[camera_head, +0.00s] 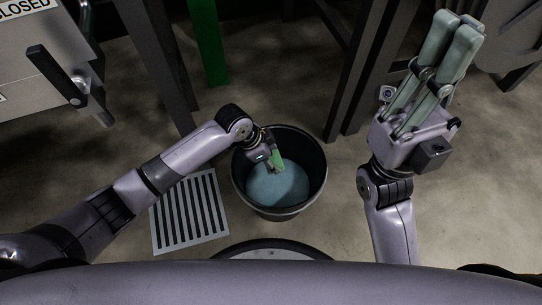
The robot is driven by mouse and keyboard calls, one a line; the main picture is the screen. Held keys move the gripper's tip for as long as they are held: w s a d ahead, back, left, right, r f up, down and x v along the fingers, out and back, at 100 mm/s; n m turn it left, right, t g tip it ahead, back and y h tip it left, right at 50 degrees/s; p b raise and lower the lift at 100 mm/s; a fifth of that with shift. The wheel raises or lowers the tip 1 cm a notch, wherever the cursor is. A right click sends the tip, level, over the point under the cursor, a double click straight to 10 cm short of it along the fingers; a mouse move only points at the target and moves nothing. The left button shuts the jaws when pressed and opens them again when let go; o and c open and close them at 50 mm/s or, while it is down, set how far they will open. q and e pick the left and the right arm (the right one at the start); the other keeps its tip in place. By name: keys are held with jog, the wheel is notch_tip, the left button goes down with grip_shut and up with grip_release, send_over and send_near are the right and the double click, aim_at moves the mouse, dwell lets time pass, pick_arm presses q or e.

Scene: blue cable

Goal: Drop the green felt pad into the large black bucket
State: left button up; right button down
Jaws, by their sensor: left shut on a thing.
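The large black bucket (318,181) stands upright on the floor in the middle of the head view. My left gripper (273,168) points down inside its opening, over the left part. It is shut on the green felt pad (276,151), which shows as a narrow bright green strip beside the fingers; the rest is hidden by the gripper. A pale blue-green round surface (280,188) shows inside the bucket below. My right gripper (452,40) is raised at the upper right, away from the bucket. Its two pale green fingers appear side by side, with nothing visible between them.
A slatted floor grate (190,212) lies left of the bucket. Dark metal legs (352,75) and a green post (209,40) stand behind. A grey cabinet with a dark handle (55,75) is at the upper left. Bare floor is right of the bucket.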

pick_arm(q)
jog(key=o, duration=0.9)
jog(key=shift+r, duration=0.1)
jog(key=v, duration=1.1)
jog(key=shift+a+r, duration=0.25)
jog(key=shift+r, duration=0.1)
